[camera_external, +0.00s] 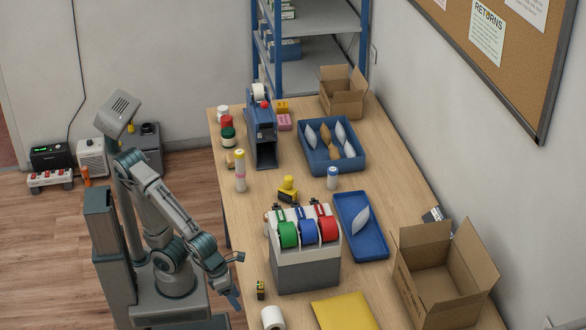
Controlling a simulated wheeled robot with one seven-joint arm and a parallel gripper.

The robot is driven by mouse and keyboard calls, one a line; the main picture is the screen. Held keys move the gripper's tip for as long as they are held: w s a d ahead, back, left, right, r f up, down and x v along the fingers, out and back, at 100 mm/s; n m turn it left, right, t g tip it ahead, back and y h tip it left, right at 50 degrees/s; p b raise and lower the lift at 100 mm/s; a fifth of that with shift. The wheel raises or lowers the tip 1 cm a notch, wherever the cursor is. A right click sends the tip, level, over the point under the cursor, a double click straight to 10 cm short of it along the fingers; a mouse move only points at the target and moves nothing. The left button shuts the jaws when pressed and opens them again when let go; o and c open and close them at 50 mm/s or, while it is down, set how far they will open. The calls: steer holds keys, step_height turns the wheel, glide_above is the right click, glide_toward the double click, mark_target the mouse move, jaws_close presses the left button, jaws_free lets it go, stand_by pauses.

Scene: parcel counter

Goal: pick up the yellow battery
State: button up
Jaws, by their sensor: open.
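A small upright yellow and black item (260,290), which looks like the yellow battery, stands on the wooden counter (222,200) near its left edge. It is small in this view, so its markings cannot be read. My gripper (234,292) is at the counter's left edge, a short way left of the item and apart from it. It is open, and nothing shows between its fingers.
A grey tape dispenser (305,272) with green, blue and red rolls stands right of the item. A white roll (273,318) and a yellow envelope (343,312) lie in front. An open carton (440,285) stands at the right.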

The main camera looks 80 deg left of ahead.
step_height(320, 180, up, 6)
steer(key=w+a+p, duration=0.1)
steer(key=w+p, duration=0.1)
steer(key=p, duration=0.2)
steer(key=m+y+p, duration=0.2)
steer(key=p, duration=0.4)
glide_toward(260, 284)
steer(key=b+x, duration=0.2)
steer(key=x, duration=0.5)
steer(key=shift+b+x, duration=0.7)
steer(key=shift+x, duration=1.95)
steer(key=c, duration=1.1)
